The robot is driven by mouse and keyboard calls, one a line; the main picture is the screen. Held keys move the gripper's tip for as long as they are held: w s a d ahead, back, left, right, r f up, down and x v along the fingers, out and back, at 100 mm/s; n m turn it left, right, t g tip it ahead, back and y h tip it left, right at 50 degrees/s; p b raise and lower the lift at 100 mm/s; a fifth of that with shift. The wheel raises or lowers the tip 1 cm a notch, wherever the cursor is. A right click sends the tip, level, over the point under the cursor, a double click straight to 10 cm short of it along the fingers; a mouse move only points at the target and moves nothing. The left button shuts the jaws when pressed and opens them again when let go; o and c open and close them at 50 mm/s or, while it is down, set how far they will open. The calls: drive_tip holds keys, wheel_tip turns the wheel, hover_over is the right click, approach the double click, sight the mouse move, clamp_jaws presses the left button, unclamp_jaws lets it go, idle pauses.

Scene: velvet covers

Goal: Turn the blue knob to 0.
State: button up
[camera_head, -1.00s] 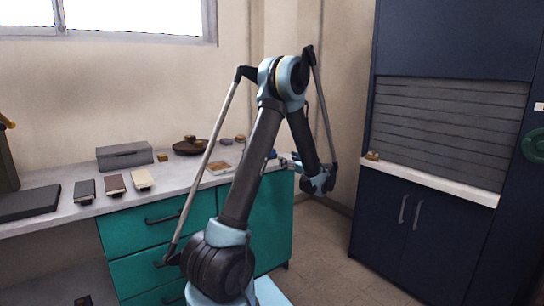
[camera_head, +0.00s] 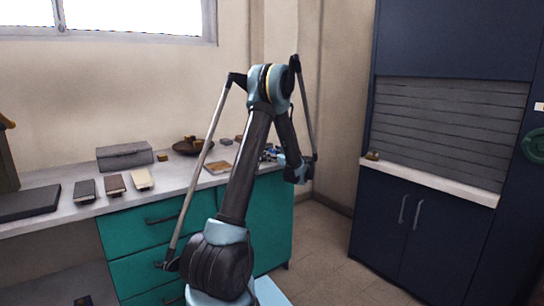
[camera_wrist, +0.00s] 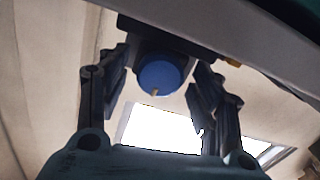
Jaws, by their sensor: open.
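The blue knob (camera_wrist: 161,74) shows in the wrist view as a round blue face on a dark block. A small pale mark sits at the knob's lower edge in that picture. My gripper (camera_wrist: 158,88) is open, with one dark finger on each side of the knob. Gaps show between the fingers and the knob, and I cannot tell how far ahead it lies. In the head view my gripper (camera_head: 270,154) is small and near the right end of the counter, partly behind my arm. The knob cannot be made out there, and its number scale is not readable.
The grey counter (camera_head: 68,208) over teal drawers (camera_head: 258,215) holds a grey box (camera_head: 125,156), a dark bowl (camera_head: 187,147) and several small books. A dark blue cabinet (camera_head: 385,215) stands at the right. Open floor (camera_head: 330,260) lies between them.

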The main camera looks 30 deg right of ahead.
drive_tip(key=c, duration=1.1)
drive_tip(key=shift+o, duration=0.2)
drive_tip(key=shift+m, duration=0.5)
drive_tip(key=o, duration=1.1)
drive_tip(key=shift+c, duration=0.2)
drive_tip(key=shift+s, duration=0.1)
